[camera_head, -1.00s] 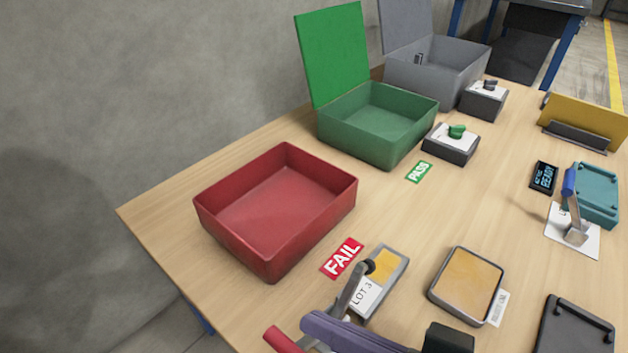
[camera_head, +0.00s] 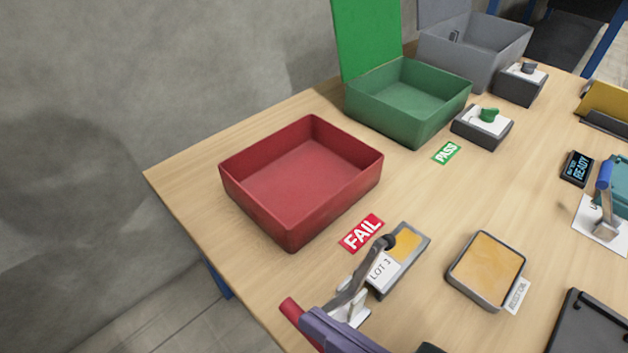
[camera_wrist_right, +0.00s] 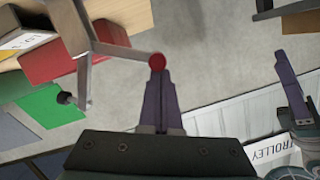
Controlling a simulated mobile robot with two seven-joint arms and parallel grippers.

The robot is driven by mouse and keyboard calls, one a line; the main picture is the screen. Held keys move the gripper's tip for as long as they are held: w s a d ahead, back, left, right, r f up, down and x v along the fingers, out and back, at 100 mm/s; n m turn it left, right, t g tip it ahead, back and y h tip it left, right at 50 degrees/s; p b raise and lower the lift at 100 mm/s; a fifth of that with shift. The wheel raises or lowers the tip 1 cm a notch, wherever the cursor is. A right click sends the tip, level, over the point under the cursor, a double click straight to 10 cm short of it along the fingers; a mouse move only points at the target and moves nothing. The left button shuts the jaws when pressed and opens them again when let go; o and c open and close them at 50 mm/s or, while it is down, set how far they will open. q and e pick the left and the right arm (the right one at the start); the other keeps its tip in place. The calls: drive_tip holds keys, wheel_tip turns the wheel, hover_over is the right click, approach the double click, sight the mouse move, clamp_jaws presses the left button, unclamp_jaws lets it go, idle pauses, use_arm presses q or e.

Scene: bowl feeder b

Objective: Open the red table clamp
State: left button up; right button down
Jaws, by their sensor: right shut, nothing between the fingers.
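The red table clamp (camera_head: 349,293) stands at the table's near left edge in the head view. Its grey arm slopes up to a black tip beside the LOT 3 tray, and its red handle (camera_head: 291,309) points out over the edge. My right gripper (camera_head: 312,319) is shut and empty, right beside the handle, and hides part of it. In the right wrist view the purple fingers (camera_wrist_right: 158,72) are together, with their tips at the handle's red round end (camera_wrist_right: 157,62). I cannot tell whether they touch. A purple part at the right of that view may be my left gripper (camera_wrist_right: 286,82).
The LOT 3 tray (camera_head: 411,247) lies next to the clamp. Beyond are the FAIL label (camera_head: 361,233), red bin (camera_head: 232,190), and green bin (camera_head: 357,102). A tray with a tan pad (camera_head: 486,264) and a blue-handled clamp (camera_head: 604,178) stand to the right.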

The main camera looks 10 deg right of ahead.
wheel_tip(320, 180, up, 5)
drive_tip(key=p, duration=0.5)
drive_tip(key=d+f+v, duration=0.1)
drive_tip(key=v, duration=0.9)
drive_tip(key=shift+w+p, duration=0.25)
drive_tip(key=shift+p, duration=0.05)
drive_tip(key=shift+f, duration=0.15)
